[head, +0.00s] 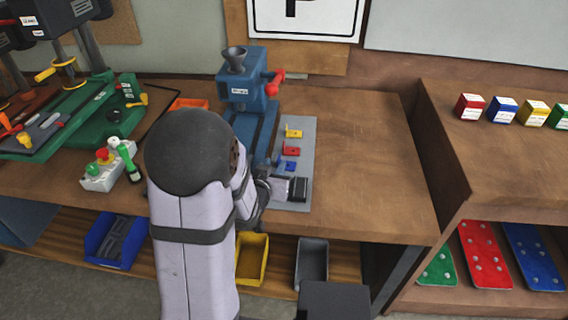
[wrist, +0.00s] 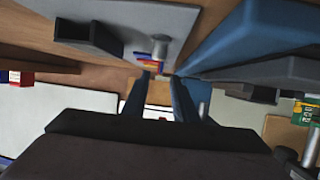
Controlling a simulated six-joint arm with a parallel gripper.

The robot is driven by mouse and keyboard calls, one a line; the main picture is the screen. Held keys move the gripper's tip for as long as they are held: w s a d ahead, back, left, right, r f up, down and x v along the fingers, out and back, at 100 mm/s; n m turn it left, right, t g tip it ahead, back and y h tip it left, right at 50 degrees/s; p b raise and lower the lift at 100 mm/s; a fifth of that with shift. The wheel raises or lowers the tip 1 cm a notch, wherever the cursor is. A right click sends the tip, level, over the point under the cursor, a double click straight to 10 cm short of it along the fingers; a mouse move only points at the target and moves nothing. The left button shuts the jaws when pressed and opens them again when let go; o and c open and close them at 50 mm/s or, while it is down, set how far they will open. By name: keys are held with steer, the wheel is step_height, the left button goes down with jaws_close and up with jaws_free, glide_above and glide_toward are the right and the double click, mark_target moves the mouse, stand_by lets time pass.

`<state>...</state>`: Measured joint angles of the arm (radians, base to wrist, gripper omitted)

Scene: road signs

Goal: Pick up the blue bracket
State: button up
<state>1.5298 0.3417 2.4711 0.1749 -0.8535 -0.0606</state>
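The small blue bracket (head: 289,166) sits on a grey plate (head: 307,135) on the bench in the head view. A red bracket (head: 291,151) and a yellow bracket (head: 293,132) stand in line behind it. My gripper (wrist: 160,76) is open, its two dark fingers apart with nothing held between them. In the wrist view the brackets show small and overlapping just beyond the fingertips. In the head view my arm hides most of the gripper, which is low at the plate's left front.
A dark hollow block (wrist: 88,36) lies on the plate near the brackets. A blue press (head: 243,85) with a red handle stands behind left, its base beside the plate. The bench top (head: 365,150) right of the plate is clear. Bins (head: 312,262) sit below.

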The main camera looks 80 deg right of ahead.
mark_target(278, 159)
steer(key=shift+p+x, duration=0.7)
steer(key=shift+x, duration=1.8)
steer(key=shift+w, duration=0.1)
steer(key=shift+c, duration=0.4)
jaws_close()
